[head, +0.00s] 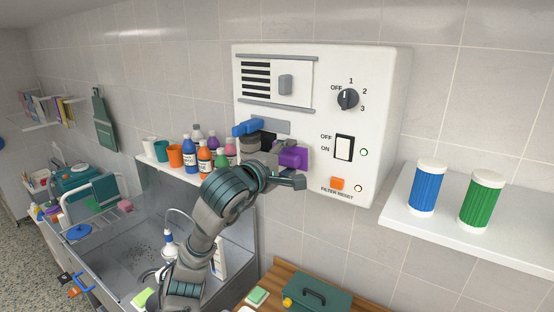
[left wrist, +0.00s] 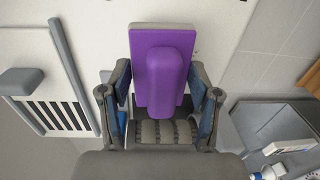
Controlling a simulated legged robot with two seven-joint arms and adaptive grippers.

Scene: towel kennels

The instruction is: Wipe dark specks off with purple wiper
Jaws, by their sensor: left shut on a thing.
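The purple wiper (head: 293,157) is in my left gripper (head: 291,166), held in front of the white wall box. In the left wrist view the wiper (left wrist: 163,70) shows its purple back and raised handle between the two fingers, with a thin grey edge at its far end. I cannot tell whether its pad touches the box. My right gripper is in neither view.
The white box (head: 380,80) carries a dial, a rocker switch and an orange button. A shelf of bottles (head: 190,155) stands left of my arm. The sink (head: 118,262) holds a spray bottle. A right shelf (head: 455,232) bears blue and green canisters. A green toolbox (head: 318,298) sits below.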

